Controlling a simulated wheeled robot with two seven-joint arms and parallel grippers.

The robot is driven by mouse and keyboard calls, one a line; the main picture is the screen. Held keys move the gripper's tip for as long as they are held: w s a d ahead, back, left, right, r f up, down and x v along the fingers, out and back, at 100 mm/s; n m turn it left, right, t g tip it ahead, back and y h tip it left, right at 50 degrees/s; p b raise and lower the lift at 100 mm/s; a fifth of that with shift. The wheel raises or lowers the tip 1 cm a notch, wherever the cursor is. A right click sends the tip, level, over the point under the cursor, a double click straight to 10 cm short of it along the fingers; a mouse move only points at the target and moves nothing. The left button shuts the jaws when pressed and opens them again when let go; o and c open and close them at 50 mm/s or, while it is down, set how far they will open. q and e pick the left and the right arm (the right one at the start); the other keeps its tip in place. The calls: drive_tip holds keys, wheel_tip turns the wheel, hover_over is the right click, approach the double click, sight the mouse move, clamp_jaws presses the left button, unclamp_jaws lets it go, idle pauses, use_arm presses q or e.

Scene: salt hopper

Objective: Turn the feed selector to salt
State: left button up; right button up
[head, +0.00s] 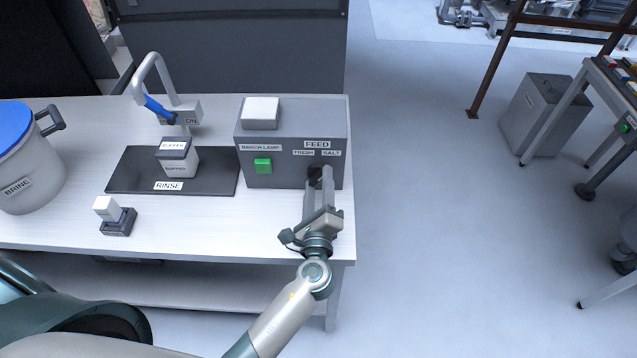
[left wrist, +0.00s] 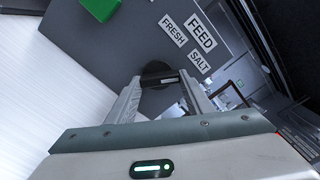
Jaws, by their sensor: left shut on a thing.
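The feed selector is a dark knob (head: 315,176) on the front of a grey control box (head: 290,180), under the labels FEED, FRESH and SALT. In the left wrist view the round black knob (left wrist: 157,72) shows between the fingertips, below the labels. My left gripper (head: 319,178) reaches the box front from below and is shut on the knob. It also shows in the left wrist view (left wrist: 160,82). The fingers hide part of the knob, and I cannot tell which label it points to. My right gripper is not in view.
The box also has a green BENCH LAMP button (head: 263,165) and a white block (head: 261,112) on top. To the left are a labelled container (head: 179,160) on the dark RINSE mat (head: 218,182), a tap (head: 152,90) and a BRINE pot (head: 30,175).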

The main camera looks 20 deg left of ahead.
use_arm(q)
drive_tip(key=o, duration=1)
drive_tip(key=shift+o, duration=0.2)
drive_tip(key=shift+s+d+f, duration=0.15)
drive_tip(key=shift+s, duration=0.4)
drive_tip(key=b+v, duration=0.6)
drive_tip(key=v, duration=1)
drive_tip(key=shift+r+b, duration=0.2)
drive_tip(key=shift+b, duration=0.15)
drive_tip(key=shift+r, duration=0.1)
